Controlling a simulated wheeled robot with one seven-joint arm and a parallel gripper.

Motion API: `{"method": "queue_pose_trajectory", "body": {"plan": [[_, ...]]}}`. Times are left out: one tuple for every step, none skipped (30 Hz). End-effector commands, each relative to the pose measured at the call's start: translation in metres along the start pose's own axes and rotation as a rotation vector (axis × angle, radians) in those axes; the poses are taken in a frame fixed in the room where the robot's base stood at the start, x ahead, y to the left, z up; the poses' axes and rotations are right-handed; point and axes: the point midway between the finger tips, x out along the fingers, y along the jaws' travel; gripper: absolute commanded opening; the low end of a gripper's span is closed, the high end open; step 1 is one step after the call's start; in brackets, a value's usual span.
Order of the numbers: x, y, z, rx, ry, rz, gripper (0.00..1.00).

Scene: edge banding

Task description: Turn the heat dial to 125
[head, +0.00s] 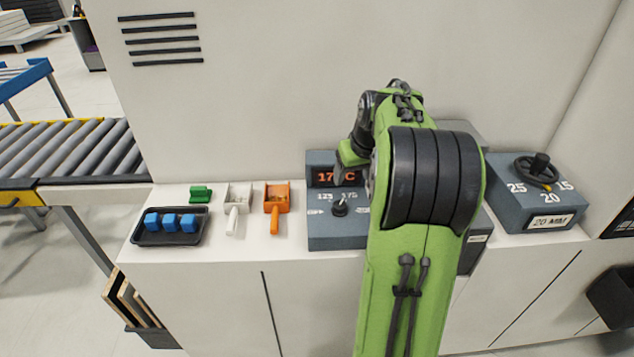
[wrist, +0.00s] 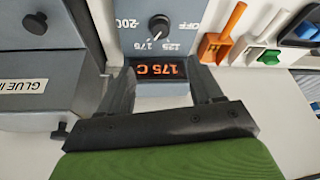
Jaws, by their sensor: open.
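The heat dial (head: 340,208) is a small black knob on the sloped face of a grey control box (head: 335,238). In the wrist view the dial (wrist: 159,27) has a white mark and stands among the labels OFF, 125, 175 and 200.
A second grey box with a black dial (head: 540,170) and a 20 MM label stands at right. A glue box (wrist: 40,90) sits beside the heat box. Left are an orange scoop (head: 277,198), a white scoop (head: 236,198), a green block (head: 200,193) and a tray of blue blocks (head: 149,237).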

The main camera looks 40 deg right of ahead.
Motion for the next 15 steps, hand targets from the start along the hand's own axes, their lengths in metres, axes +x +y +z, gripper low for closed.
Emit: {"method": "queue_pose_trajectory", "body": {"plan": [[0.002, 0.002, 0.0, 0.002, 0.0, 0.0, 0.65], [0.004, 0.003, 0.0, 0.002, 0.0, 0.0, 0.65], [0.008, 0.002, 0.0, 0.002, 0.0, -0.001, 0.65], [0.013, 0.002, 0.0, 0.002, -0.001, -0.001, 0.65], [0.018, 0.002, 0.0, 0.002, -0.003, -0.002, 0.65], [0.027, 0.002, 0.001, 0.002, -0.003, -0.001, 0.65], [0.034, 0.002, 0.001, 0.001, -0.004, -0.002, 0.65], [0.042, 0.002, 0.001, 0.001, -0.004, -0.002, 0.65], [0.053, 0.001, 0.001, 0.001, -0.004, -0.002, 0.65], [0.06, 0.001, 0.001, 0.001, -0.005, -0.002, 0.65], [0.068, 0.001, 0.001, 0.001, -0.004, -0.003, 0.65], [0.078, 0.001, 0.001, 0.001, -0.005, -0.003, 0.65], [0.086, 0.001, 0.001, 0.001, -0.004, -0.003, 0.65], [0.093, 0.001, 0.001, 0.001, -0.005, -0.002, 0.65], [0.103, 0.001, 0.001, 0.001, -0.004, -0.002, 0.65]]}}
